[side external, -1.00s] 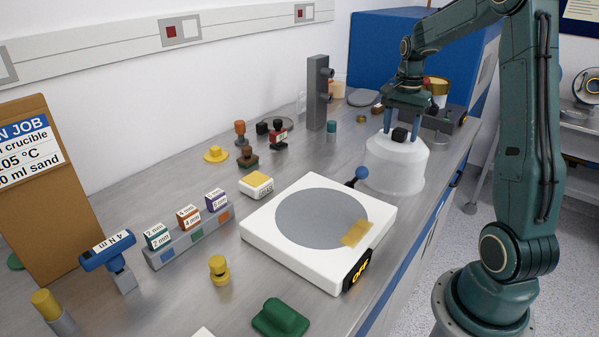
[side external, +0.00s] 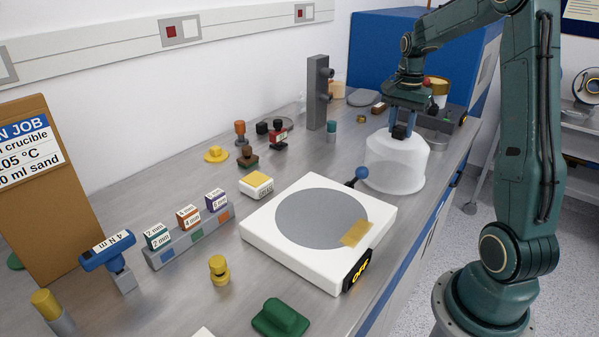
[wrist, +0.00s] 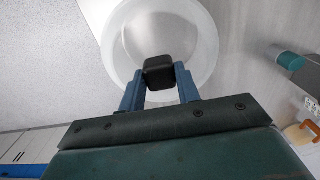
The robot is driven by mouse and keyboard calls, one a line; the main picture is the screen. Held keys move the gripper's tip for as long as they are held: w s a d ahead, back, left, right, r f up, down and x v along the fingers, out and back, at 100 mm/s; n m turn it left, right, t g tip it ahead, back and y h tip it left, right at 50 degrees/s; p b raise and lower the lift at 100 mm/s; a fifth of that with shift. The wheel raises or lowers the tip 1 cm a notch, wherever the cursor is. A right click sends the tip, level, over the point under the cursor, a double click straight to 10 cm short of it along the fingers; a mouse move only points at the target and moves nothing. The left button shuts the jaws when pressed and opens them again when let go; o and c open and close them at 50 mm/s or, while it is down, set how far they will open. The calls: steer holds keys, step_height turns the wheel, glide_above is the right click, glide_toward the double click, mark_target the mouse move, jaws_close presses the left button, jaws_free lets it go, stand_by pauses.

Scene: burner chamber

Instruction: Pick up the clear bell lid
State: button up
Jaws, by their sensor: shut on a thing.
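The clear bell lid (side external: 394,168) is a frosted, see-through dome with a black knob (side external: 400,131) on top. It stands upright on the steel bench near the right edge, behind the hot plate. My gripper (side external: 404,124) is above the lid, pointing down, with its blue fingers on either side of the knob. In the wrist view the fingers (wrist: 160,80) are shut on the black knob, and the lid's round rim (wrist: 206,45) spreads out around it. The lid appears to rest on the bench; I see no gap under it.
A white hot plate (side external: 268,240) with a grey disc and a display reading OFF is in front of the lid. A blue ball-ended lever (side external: 361,173) is close to the lid's left side. A grey post (side external: 318,95) and a teal-capped cylinder (side external: 332,130) stand behind left.

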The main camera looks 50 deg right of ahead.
step_height(320, 180, up, 19)
steer(key=shift+r, duration=0.15)
stand_by(0.5)
stand_by(0.8)
